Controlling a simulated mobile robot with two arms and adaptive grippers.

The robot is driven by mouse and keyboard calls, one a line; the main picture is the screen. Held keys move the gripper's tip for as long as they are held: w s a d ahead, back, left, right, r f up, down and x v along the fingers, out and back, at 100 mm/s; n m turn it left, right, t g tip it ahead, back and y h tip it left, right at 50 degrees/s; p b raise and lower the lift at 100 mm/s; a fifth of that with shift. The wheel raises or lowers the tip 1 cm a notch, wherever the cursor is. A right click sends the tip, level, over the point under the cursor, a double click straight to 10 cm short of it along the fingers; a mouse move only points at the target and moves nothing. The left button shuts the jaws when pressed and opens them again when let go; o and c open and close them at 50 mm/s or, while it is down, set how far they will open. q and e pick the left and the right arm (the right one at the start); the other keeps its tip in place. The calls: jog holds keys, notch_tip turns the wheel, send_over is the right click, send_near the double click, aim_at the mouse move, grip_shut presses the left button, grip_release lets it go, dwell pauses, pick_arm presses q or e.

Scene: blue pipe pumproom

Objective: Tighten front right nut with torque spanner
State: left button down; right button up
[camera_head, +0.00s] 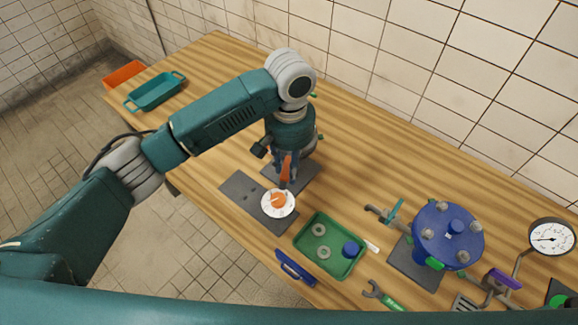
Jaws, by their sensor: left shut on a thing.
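My left gripper (286,172) points down over the bench and is shut on an orange upright handle (286,166), which seems to be the torque spanner's. Below it is a white round disc (268,209) with an orange centre, over a dark grey plate (238,188); I cannot tell whether disc and handle are joined. A fitting with green parts (320,137) shows behind my gripper and is mostly hidden, so the front right nut cannot be made out. My right gripper is not in view.
A green tray (312,259) holds grey rings and a blue cap. A blue-handled item (295,268) and a green-handled spanner (388,301) lie near the front edge. A gauge (550,238) stands far right. Teal (155,91) and orange (123,74) bins sit far left.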

pick_arm(q)
jog(key=shift+r, duration=0.2)
jog(key=shift+r, duration=1.65)
